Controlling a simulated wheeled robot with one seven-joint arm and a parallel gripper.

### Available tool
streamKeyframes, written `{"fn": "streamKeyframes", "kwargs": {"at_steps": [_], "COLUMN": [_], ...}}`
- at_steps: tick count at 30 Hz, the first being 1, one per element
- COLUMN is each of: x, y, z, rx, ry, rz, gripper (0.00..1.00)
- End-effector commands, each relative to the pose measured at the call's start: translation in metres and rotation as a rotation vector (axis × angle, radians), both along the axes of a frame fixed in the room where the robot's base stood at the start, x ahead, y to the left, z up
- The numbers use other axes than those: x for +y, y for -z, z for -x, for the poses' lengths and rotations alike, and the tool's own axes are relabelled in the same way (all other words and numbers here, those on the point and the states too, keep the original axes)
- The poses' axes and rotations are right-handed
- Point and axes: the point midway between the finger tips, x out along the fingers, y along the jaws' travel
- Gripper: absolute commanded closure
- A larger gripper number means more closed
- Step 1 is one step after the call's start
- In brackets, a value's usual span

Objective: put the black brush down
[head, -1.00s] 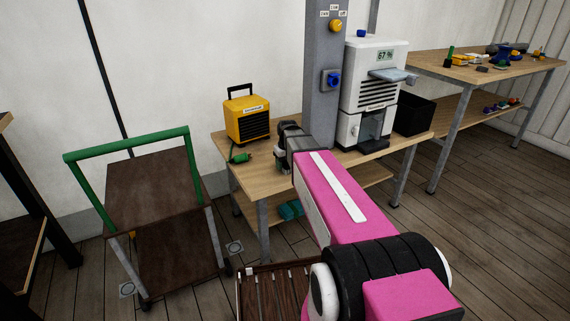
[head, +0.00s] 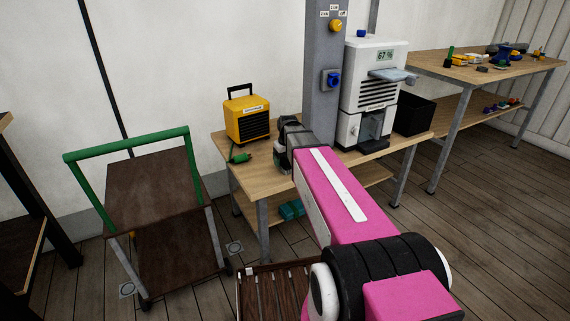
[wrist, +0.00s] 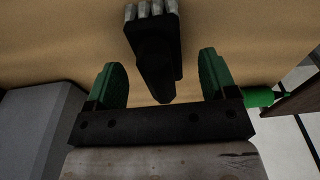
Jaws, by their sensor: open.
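The black brush (wrist: 153,50) with pale grey bristles shows in the wrist view, over the tan wooden top of the workbench (wrist: 60,45). My gripper (wrist: 160,72) is open, with its green fingers apart on either side of the brush's handle end. I see a gap between the handle and each finger. The brush seems to lie on the bench top. In the head view my wrist (head: 296,148) is over the front of the workbench (head: 222,142), and the fingers and brush are hidden there.
A yellow heater (head: 248,120) stands behind my wrist, with a green-handled item (head: 240,158) at the bench's left edge. A grey column (head: 322,90) and white machine (head: 368,85) stand to the right. A cart with a green handle (head: 125,145) is left of the bench.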

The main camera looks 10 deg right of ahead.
Motion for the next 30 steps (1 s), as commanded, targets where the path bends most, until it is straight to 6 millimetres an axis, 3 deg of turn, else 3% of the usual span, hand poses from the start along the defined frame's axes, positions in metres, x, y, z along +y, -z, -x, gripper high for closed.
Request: {"fn": "streamKeyframes", "kwargs": {"at_steps": [12, 20, 25, 30], "x": [-0.003, -0.004, -0.003, -0.002], "y": [-0.071, -0.094, -0.087, -0.042], "z": [0.008, 0.011, 0.022, 0.063], "rx": [-0.002, -0.001, 0.007, 0.034], "ry": [0.000, 0.000, 0.013, 0.075], "rz": [0.000, 0.000, 0.001, 0.001], "gripper": [0.22, 0.22, 0.22, 0.22]}}
